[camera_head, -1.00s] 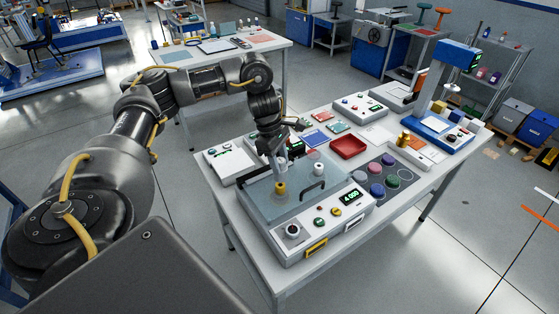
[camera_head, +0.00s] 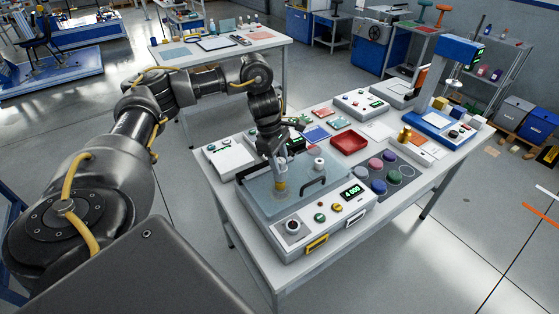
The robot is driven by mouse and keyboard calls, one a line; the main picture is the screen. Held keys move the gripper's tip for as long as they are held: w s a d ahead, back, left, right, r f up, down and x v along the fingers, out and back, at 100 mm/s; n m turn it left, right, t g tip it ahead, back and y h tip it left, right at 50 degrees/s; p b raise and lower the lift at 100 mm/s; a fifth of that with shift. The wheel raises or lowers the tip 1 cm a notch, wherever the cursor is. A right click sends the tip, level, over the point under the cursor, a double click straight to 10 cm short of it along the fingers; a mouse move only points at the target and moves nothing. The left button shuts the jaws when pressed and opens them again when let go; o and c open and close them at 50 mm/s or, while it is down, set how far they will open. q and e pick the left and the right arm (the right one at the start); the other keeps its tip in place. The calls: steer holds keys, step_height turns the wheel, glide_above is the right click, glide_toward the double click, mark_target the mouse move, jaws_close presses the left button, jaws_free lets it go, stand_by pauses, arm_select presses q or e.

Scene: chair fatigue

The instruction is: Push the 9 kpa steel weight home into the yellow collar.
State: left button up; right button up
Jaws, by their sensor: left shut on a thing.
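My left gripper (camera_head: 279,160) points down over the glass-topped test machine (camera_head: 309,203) and is shut on a small pale steel weight (camera_head: 281,171). The yellow collar (camera_head: 280,186) is directly below the weight, on the machine's top, left of its black handle. The weight and the collar line up in this view. The fingers and the small size hide how deep the weight sits in the collar. Another small pale cylinder (camera_head: 319,163) stands farther back on the machine. My right gripper is out of view.
The black handle (camera_head: 312,187) rises close to the right of the collar. The machine's front has a green-lit display (camera_head: 352,192) and knobs. A dark mat with coloured discs (camera_head: 377,186) lies to the right, and a red tray (camera_head: 349,142) behind.

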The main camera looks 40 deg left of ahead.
arm_select(q)
steer(key=shift+f+b, duration=0.35)
steer(key=shift+f, duration=0.15)
steer(key=o, duration=1)
steer(key=shift+s, duration=0.1)
steer(key=p+v, duration=0.1)
steer(key=v, duration=1)
steer(key=shift+f, duration=0.1)
